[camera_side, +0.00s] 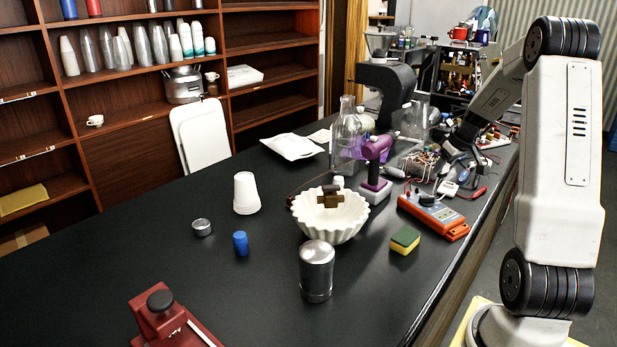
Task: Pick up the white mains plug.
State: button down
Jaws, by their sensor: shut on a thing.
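The white mains plug (447,188) is small in view, toward the far right part of the black bench, among electrical parts. My gripper (450,173) reaches down to it from the upper right, with its dark fingers shut on the plug. The fingers and nearby dark parts overlap, so the exact contact is hard to make out. I cannot tell whether the plug is clear of the bench.
An orange multimeter (434,215) lies just in front, with red probes (473,193) nearby. A purple drill (376,165), glass flasks (347,130) and a white fluted bowl (330,218) stand to the left. A yellow-green sponge (405,240) lies nearer.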

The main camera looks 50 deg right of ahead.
jog(key=shift+s+a+r, duration=0.35)
jog(key=shift+s+a, duration=0.25)
jog(key=shift+w+a, duration=0.1)
dwell(0.5)
